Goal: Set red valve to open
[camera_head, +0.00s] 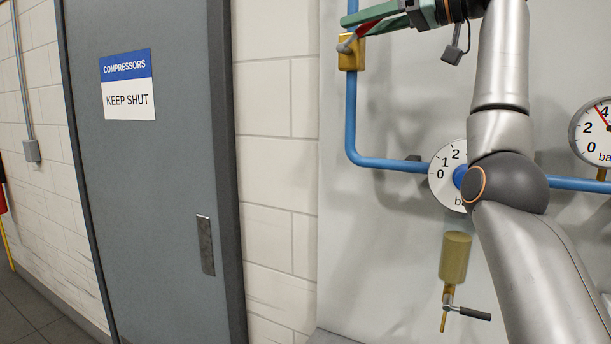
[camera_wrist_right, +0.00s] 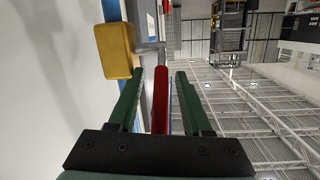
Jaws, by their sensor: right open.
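The red valve lever (camera_head: 369,27) slants up to the right from a grey stem on a yellow valve body (camera_head: 350,53) in the blue pipe, at the top of the head view. In the right wrist view, the red lever (camera_wrist_right: 160,102) stands between the two green fingers of my right gripper (camera_wrist_right: 159,73), with a gap on each side. The yellow body (camera_wrist_right: 118,52) is just beyond the left finger. My right gripper (camera_head: 362,19) is open around the lever in the head view, its upper part cut by the frame edge. My left gripper is not in view.
A blue pipe (camera_head: 352,115) runs down and right along the pale panel. One gauge (camera_head: 447,165) is partly hidden by my right arm; another (camera_head: 593,135) is at the right edge. A brass cylinder (camera_head: 455,257) with a small black-handled tap hangs below. A grey door (camera_head: 150,190) stands left.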

